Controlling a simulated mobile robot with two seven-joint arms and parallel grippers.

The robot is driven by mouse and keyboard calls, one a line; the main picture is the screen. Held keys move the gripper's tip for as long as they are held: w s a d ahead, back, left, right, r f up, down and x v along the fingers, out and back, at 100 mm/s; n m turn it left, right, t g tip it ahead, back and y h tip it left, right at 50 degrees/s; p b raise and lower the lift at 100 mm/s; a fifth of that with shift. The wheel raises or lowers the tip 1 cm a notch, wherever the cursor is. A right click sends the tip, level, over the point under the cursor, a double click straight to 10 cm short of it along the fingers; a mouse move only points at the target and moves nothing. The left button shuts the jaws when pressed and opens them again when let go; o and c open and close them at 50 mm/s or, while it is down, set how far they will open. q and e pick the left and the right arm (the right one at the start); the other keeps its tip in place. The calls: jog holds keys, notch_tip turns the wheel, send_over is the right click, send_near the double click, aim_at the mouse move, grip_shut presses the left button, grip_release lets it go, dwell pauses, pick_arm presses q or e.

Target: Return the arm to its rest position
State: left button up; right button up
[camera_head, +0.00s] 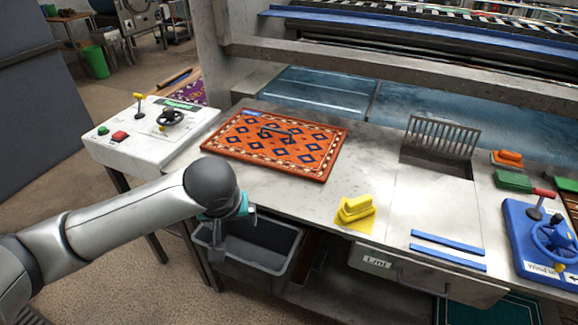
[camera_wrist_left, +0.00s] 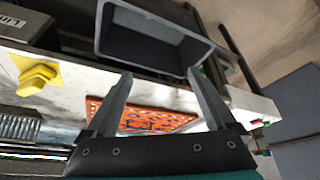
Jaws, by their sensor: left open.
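My left arm (camera_head: 120,220) reaches in from the left in the head view, bent at a dark joint in front of the bench. My left gripper (camera_head: 218,248) hangs below that joint at the bench's front edge, over the grey bin (camera_head: 262,262). In the left wrist view its two fingers (camera_wrist_left: 160,74) are spread apart with nothing between them. The bin (camera_wrist_left: 150,35) lies beyond the fingertips there. My right gripper is in neither view.
An orange patterned rug (camera_head: 275,145) lies flat on the bench. A yellow brush (camera_head: 356,207) sits to its right. A white control box (camera_head: 150,135) stands at left, a blue winder (camera_head: 535,240) at right. Open floor lies left of the bench.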

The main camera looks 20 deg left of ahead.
pick_arm(q)
jog(key=s+d+f+m+h, duration=0.3)
jog(key=s+d+f+m, duration=0.3)
jog(key=d, duration=0.4)
jog(key=s+a+f, duration=0.1)
jog(key=s, duration=1)
notch_tip(320, 180, down, 26)
jog(key=s+f+m+g+b, duration=0.1)
jog(key=s+g+b, duration=0.1)
jog(key=s+b, duration=0.1)
jog(key=s+a+f+b, duration=0.1)
jog(key=s+f, duration=0.6)
jog(key=s+a+f+g+b, duration=0.1)
jog(key=s+a+f, duration=0.1)
jog(key=s+f, duration=0.5)
jog(key=shift+s+a+y, duration=0.25)
jog(key=shift+s+y, duration=0.1)
jog(key=shift+y, duration=0.05)
jog(key=shift+f, duration=0.1)
